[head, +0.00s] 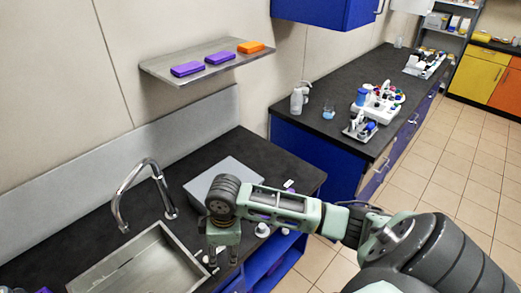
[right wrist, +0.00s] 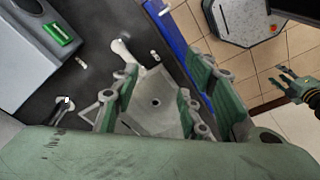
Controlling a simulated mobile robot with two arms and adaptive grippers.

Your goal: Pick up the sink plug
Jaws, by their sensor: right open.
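I cannot make out the sink plug for certain. Small pale items lie on the dark counter by the sink (head: 140,262), close to my right gripper (head: 222,252), and a white round piece (head: 263,229) stands to its right. In the right wrist view a white piece (right wrist: 122,48) and a few tiny items lie on the counter beyond the fingers. My right gripper (right wrist: 160,95) is open and empty, pointing down over the counter beside the sink; it hides part of the counter. My left gripper (right wrist: 292,85) seems to show small at the right edge of the right wrist view, its jaws unclear.
A curved metal faucet (head: 140,190) rises behind the sink. A grey flat-topped device (head: 208,184) stands behind my right wrist. A shelf (head: 205,66) with purple and orange boxes hangs on the wall. A second bench (head: 345,110) with labware stands beyond; tiled floor lies right.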

